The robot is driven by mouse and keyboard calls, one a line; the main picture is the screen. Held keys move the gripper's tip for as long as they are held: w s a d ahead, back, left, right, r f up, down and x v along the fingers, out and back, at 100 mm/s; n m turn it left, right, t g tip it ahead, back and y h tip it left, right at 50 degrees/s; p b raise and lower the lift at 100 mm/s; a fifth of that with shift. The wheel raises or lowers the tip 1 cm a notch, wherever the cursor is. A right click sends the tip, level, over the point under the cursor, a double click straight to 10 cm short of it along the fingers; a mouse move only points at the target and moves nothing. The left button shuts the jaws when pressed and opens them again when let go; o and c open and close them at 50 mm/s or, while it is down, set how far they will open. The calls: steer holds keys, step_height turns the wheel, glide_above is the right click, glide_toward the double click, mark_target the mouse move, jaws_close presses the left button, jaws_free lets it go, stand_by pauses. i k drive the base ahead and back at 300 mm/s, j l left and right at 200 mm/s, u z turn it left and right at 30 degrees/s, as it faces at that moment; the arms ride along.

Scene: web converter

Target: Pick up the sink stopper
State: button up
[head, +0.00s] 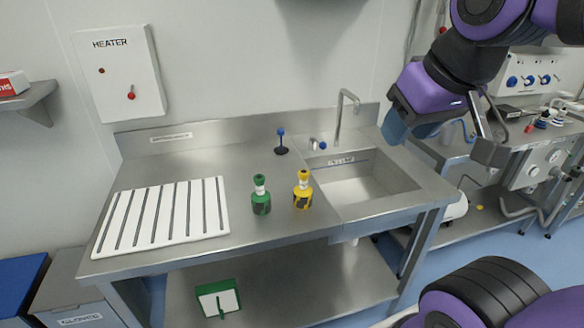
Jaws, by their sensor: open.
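The sink stopper appears to be the small upright piece with a black round base and a blue knob (281,143). It stands on the steel counter (240,165) behind and to the left of the sink basin (365,187). My gripper (443,140) is open and empty, in the air at the upper right, over the right end of the counter. It is well to the right of the stopper and not touching anything that I can see. The stopper is fully visible.
A green bottle (261,197) and a yellow bottle (302,192) stand in front of the stopper. A faucet (341,115) rises behind the basin. A white slatted board (160,217) lies at the left. The counter between the board and the stopper is clear.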

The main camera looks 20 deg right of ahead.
mark_target(281, 151)
steer(key=i+l+u, duration=0.1)
steer(key=i+u, duration=0.2)
steer(key=u, duration=0.15)
steer(key=i+l+u, duration=0.2)
steer(key=u, duration=0.2)
steer(key=i, duration=0.1)
